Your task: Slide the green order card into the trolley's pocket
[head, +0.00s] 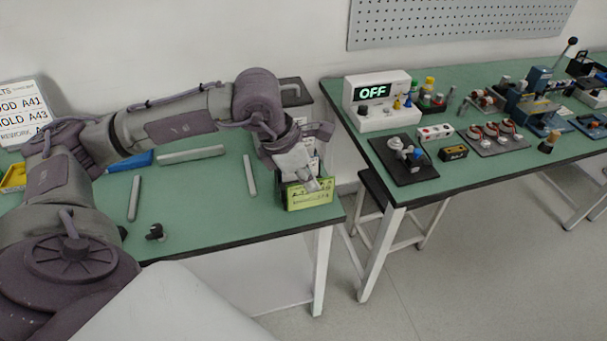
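The green order card (310,194), yellow-green with dark print, stands upright at the front right corner of the left table, against a dark holder (282,193). My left gripper (317,184) reaches over the holder from behind and points down, its fingertips overlapping the card's top edge. I cannot tell whether the fingers are closed on the card or only in front of it. My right gripper is not in view.
Grey bars (191,154) and a small black part (155,232) lie on the left green table (215,215). A gap separates it from the right bench, which carries a white unit reading OFF (377,100) and several fixtures. A stool (372,205) stands under that bench.

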